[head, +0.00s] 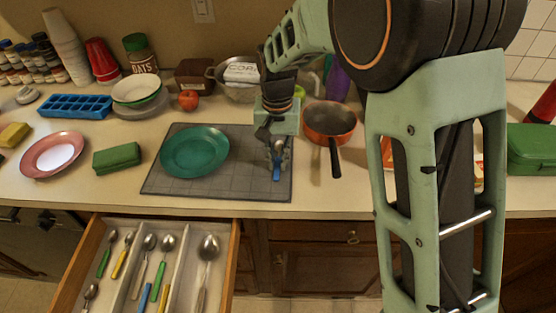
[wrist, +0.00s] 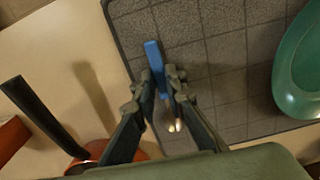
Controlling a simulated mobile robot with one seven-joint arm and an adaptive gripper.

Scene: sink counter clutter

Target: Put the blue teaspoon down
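My gripper (head: 276,148) is over the right part of the grey gridded mat (head: 240,189). It is shut on the blue teaspoon (head: 276,174), whose blue handle points toward the counter's front edge in the head view. In the wrist view the handle (wrist: 154,56) shows between the fingertips (wrist: 162,78), and a shiny part, seemingly the bowl, shows farther back between the fingers. The fingers hide the spoon's middle. I cannot tell whether the spoon touches the mat.
A green plate (head: 194,151) lies on the mat, left of my gripper. An orange pan (head: 329,119) stands right of the mat, its dark handle toward the front. An open cutlery drawer (head: 236,262) with several spoons is below. The mat's front strip is clear.

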